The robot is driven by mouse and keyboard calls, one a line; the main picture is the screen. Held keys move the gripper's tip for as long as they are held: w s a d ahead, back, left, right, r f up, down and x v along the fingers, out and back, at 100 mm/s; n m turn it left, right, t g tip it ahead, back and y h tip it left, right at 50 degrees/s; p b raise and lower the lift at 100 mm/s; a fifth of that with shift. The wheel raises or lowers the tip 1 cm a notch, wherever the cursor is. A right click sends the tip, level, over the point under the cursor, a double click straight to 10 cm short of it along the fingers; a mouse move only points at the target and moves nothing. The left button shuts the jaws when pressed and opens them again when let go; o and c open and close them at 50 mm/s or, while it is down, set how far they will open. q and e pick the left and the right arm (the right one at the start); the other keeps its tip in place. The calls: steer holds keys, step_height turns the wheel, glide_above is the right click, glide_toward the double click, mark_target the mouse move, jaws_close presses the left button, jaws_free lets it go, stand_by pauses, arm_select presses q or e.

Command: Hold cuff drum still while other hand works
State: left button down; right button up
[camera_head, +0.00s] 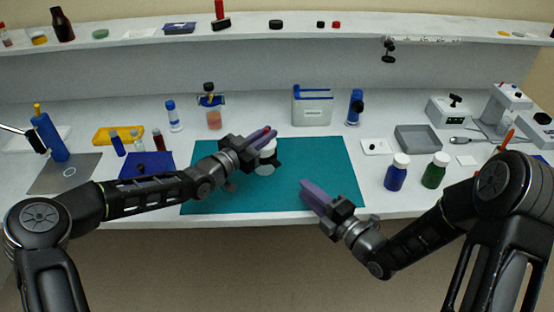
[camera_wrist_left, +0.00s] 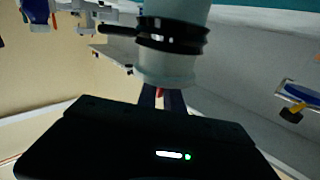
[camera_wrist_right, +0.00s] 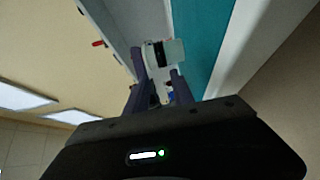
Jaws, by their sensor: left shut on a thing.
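The cuff drum (camera_head: 266,157), pale with black bands, stands on the teal mat (camera_head: 320,185). It looms close in the left wrist view (camera_wrist_left: 170,65) and shows farther off in the right wrist view (camera_wrist_right: 172,52). My left gripper (camera_head: 266,135) is at the drum's top and far side, fingers close together on a small red thing (camera_wrist_left: 160,92); the drum hides part of the fingertips. I cannot tell whether they touch the drum. My right gripper (camera_head: 308,188) is open and empty over the front of the mat, apart from the drum.
A blue bottle (camera_head: 396,175) and a green bottle (camera_head: 435,173) stand right of the mat. A grey tray (camera_head: 417,139) is behind them. A blue-and-white box (camera_head: 312,106) stands behind the mat. The mat's right part is clear.

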steer(key=shift+d, duration=0.1)
stand_by(0.3)
steer(key=x, duration=1.2)
steer(key=shift+c, duration=0.2)
jaws_close()
stand_by(1.0)
